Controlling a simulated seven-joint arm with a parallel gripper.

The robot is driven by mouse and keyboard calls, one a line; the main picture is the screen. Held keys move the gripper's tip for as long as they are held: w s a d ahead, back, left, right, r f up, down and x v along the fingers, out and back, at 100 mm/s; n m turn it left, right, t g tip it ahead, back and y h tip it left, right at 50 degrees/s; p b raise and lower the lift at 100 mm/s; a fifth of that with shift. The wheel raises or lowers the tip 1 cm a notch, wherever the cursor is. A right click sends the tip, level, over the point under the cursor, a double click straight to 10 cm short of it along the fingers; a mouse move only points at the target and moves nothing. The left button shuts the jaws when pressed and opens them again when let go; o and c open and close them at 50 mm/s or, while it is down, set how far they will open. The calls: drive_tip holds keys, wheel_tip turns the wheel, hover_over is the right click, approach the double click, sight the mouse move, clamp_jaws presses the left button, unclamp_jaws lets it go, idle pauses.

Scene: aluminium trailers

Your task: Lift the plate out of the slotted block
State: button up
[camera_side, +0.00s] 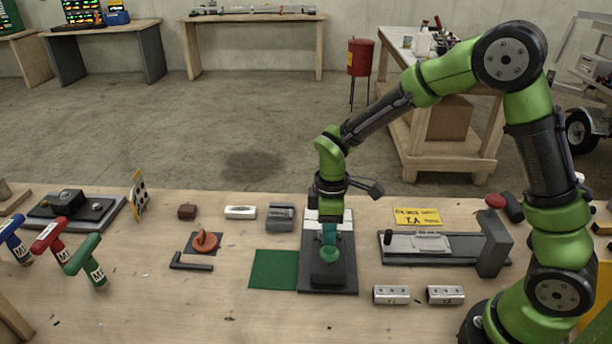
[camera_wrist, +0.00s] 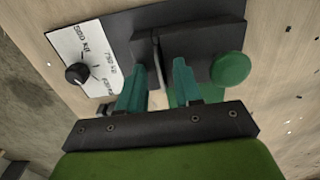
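The green knob (camera_wrist: 231,69) is right of my fingers there. My gripper (camera_wrist: 160,82) has two teal fingers, spread apart, with no object visibly clamped between them. In the side view my gripper (camera_side: 329,234) points down just behind the knob, and its fingers partly hide the block.
A white label with weight marks (camera_wrist: 93,62) and a black dial (camera_wrist: 77,73) are on the board. A green mat (camera_side: 273,269) lies to its left. Grey blocks (camera_side: 391,294) and a clamp fixture (camera_side: 445,248) are to the right. An orange disc (camera_side: 206,241) is farther left.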

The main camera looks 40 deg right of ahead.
clamp_jaws()
idle(0.3)
